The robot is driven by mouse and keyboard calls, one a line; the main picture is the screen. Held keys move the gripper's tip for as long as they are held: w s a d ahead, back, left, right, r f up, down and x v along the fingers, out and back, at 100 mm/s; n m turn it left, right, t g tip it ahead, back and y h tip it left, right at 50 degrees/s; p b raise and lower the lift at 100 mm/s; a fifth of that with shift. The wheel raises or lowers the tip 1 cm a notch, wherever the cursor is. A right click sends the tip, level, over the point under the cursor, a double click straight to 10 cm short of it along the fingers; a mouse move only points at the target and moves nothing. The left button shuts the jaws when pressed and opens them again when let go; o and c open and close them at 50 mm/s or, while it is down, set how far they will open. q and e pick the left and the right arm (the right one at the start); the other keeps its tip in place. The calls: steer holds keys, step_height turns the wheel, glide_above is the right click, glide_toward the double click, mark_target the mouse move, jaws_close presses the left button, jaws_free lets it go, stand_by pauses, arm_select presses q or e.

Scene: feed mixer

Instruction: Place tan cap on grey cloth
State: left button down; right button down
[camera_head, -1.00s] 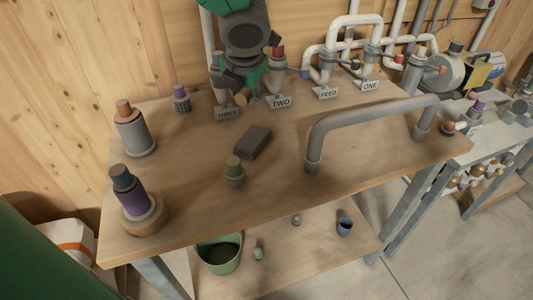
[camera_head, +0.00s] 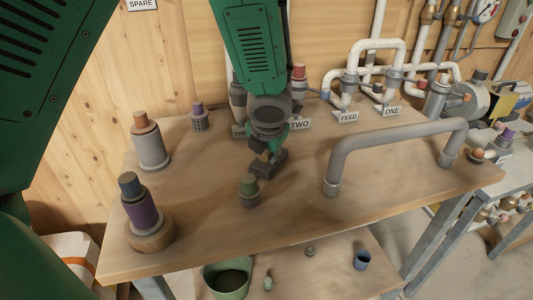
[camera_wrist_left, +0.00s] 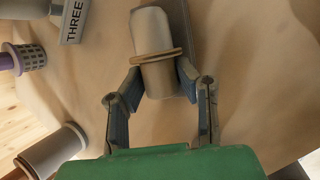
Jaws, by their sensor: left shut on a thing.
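My left gripper (camera_head: 264,158) reaches down from the top in the head view and is shut on the tan cap. In the left wrist view the cap (camera_wrist_left: 154,50) is a pale cylinder with a tan ring, held between the two blue-padded fingers (camera_wrist_left: 155,82). The dark grey cloth (camera_head: 269,169) is a small folded block on the table, directly below the gripper and partly hidden by it. A strip of the cloth (camera_wrist_left: 181,22) shows behind the cap in the wrist view. I cannot tell whether cap and cloth touch. My right gripper is not in view.
A grey pipe handle (camera_head: 390,143) arches over the right side of the table. Capped cylinders (camera_head: 150,145) stand at the left. Labelled pipes (camera_head: 347,100) line the back.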

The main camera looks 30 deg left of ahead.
arm_select(q)
steer(key=c, duration=1.2)
jaws_free()
steer(key=shift+a+f, duration=0.1)
steer(key=p+v, duration=0.4)
steer(key=v, duration=0.8)
steer(key=shift+s, duration=0.1)
